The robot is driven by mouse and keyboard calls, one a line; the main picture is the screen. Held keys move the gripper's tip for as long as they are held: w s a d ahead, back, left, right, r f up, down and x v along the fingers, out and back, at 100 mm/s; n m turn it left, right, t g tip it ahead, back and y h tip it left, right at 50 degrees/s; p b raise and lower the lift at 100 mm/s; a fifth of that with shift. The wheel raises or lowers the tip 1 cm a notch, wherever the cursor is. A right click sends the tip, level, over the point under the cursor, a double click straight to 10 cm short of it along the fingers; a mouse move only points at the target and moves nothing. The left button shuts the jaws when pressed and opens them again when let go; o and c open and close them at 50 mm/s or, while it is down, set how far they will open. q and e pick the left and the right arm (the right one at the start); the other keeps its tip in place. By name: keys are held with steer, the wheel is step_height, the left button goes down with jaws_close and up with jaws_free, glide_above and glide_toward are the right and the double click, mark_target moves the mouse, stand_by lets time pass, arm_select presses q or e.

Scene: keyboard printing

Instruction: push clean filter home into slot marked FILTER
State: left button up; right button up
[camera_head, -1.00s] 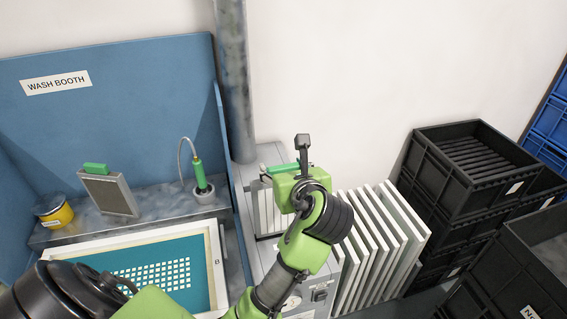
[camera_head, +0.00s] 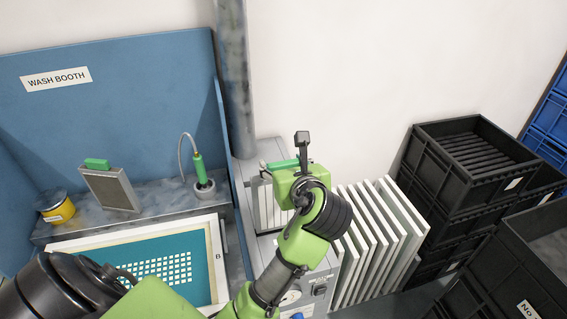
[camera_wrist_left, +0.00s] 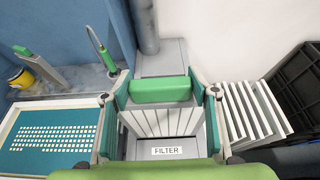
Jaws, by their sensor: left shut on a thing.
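The clean filter (camera_wrist_left: 158,122) is a white pleated block with a green handle bar (camera_wrist_left: 160,89) on top. My left gripper (camera_wrist_left: 162,94) is shut on it, one finger at each end of the handle. The filter is upright over a dark opening behind the FILTER label (camera_wrist_left: 167,151). The pleats show above the opening; I cannot tell how deep the lower edge sits. In the head view the filter's pleats (camera_head: 266,205) show on the grey unit (camera_head: 244,185), partly hidden by my left wrist. My right gripper is not in view.
A grey panel with a green grip (camera_head: 111,189), a yellow tin (camera_head: 57,208) and a green-handled hose tool (camera_head: 199,168) stand on the booth ledge. White frames (camera_head: 380,240) stand close to the unit's right. Black crates (camera_head: 470,165) are stacked farther right. A pipe (camera_head: 233,80) rises behind.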

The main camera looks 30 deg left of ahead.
arm_select(q)
steer(key=shift+f, duration=0.3)
stand_by(1.2)
steer(key=shift+f, duration=0.15)
steer(key=b, duration=0.3)
glide_above(285, 222)
steer(key=a, duration=0.1)
steer(key=shift+f, duration=5.7)
steer(key=shift+w+f+b, duration=0.2)
steer(key=shift+f+b, duration=0.5)
steer(key=shift+f, duration=1.45)
steer(key=shift+w+f+b, duration=0.15)
steer(key=shift+f+b, duration=0.5)
steer(key=shift+f, duration=1.45)
steer(key=o, duration=1.7)
